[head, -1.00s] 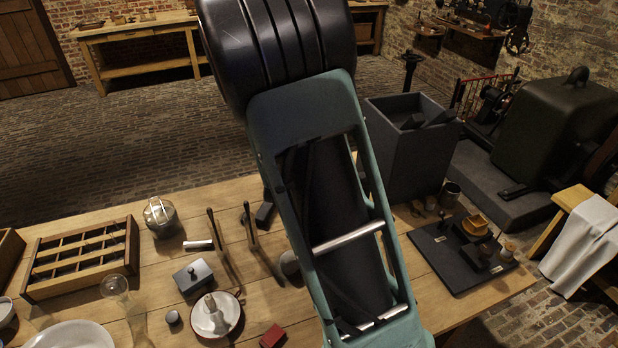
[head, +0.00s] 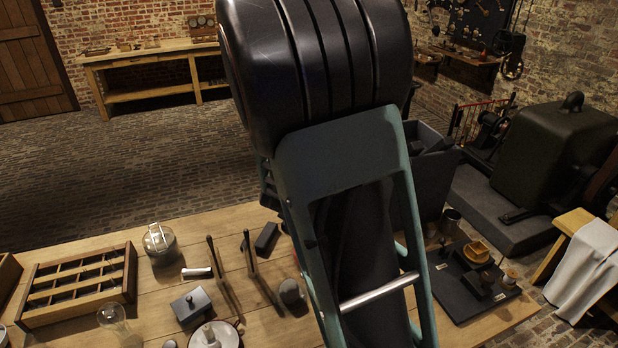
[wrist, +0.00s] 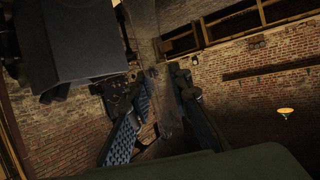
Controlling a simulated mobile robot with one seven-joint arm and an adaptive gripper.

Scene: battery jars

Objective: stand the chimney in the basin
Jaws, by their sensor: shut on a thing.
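In the wrist view, my gripper (wrist: 165,92) is shut on a clear, greyish glass tube, which looks like the chimney (wrist: 146,30). The tube rises between the two fingers toward the top of the picture; its ends are hard to make out. In the head view my arm hides the gripper and the held glass. Another clear glass piece (head: 112,316) stands on the table at the lower left.
On the wooden table stand a compartmented crate (head: 130,287), a lidded glass jar (head: 160,243), a dark lidded box (head: 191,305) and a red-rimmed white dish (head: 236,340). A dark board (head: 455,303) with small parts lies at the right. A tall grey bin (head: 432,190) stands behind my arm.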

